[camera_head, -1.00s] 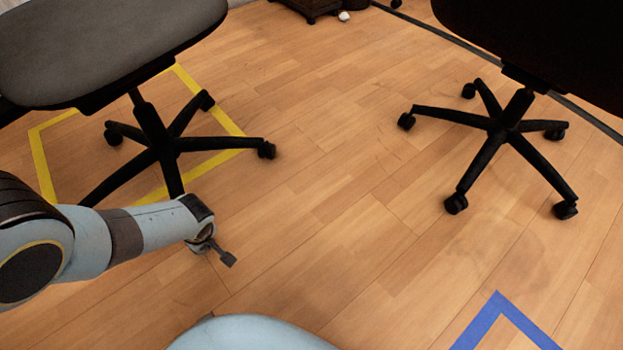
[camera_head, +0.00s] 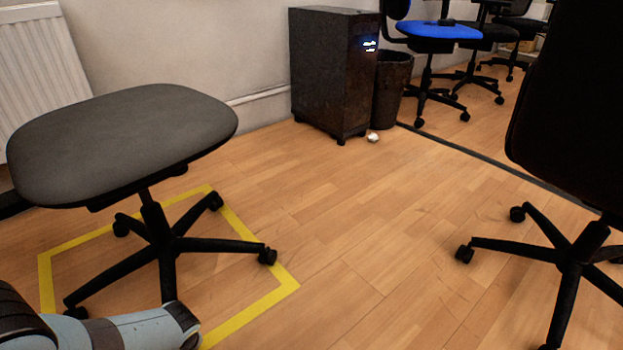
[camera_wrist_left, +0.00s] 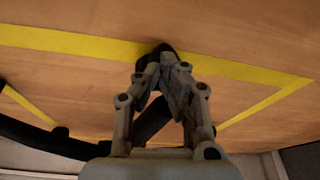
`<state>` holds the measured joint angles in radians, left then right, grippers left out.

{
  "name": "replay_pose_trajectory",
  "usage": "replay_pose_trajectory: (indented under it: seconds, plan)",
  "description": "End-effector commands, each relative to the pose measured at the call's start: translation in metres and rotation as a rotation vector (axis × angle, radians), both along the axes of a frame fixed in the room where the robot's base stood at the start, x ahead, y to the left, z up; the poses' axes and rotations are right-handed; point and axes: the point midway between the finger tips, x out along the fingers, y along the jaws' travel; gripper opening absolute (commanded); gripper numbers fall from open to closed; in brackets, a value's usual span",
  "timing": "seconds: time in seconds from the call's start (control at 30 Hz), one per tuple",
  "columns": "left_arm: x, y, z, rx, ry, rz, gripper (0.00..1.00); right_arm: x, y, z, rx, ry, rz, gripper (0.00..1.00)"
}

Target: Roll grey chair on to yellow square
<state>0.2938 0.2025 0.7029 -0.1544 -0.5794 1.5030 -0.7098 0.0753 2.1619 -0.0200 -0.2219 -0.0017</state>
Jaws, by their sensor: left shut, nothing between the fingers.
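The grey chair (camera_head: 125,140) stands upright at the left of the head view, its black five-star base (camera_head: 165,240) within the yellow square (camera_head: 245,315). Its right and back casters sit at or very close to the tape's right side. The front part of the base and the square's near side are partly hidden by my left arm. My left gripper shows in the left wrist view (camera_wrist_left: 163,58), shut and empty, its tips in front of a dark caster or leg end by the yellow tape; contact is unclear. My right gripper is out of view.
A black chair (camera_head: 570,110) stands at the right. A dark cabinet (camera_head: 330,75), a bin (camera_head: 391,88) and a blue chair (camera_head: 437,31) are at the back. A radiator (camera_head: 40,60) is on the left wall. The floor between the chairs is clear.

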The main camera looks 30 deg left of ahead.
Motion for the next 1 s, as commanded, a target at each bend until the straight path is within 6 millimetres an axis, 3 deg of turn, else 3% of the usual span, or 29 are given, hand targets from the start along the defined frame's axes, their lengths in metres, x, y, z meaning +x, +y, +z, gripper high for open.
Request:
replay_pose_trajectory:
  seconds: [0.2,1.0]
  plan:
    - [0.004,0.019,0.0,0.001,0.0,0.001,0.0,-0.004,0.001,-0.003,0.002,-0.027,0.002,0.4]
    - [0.003,0.02,0.0,-0.001,0.0,0.0,0.0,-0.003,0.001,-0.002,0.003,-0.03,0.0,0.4]
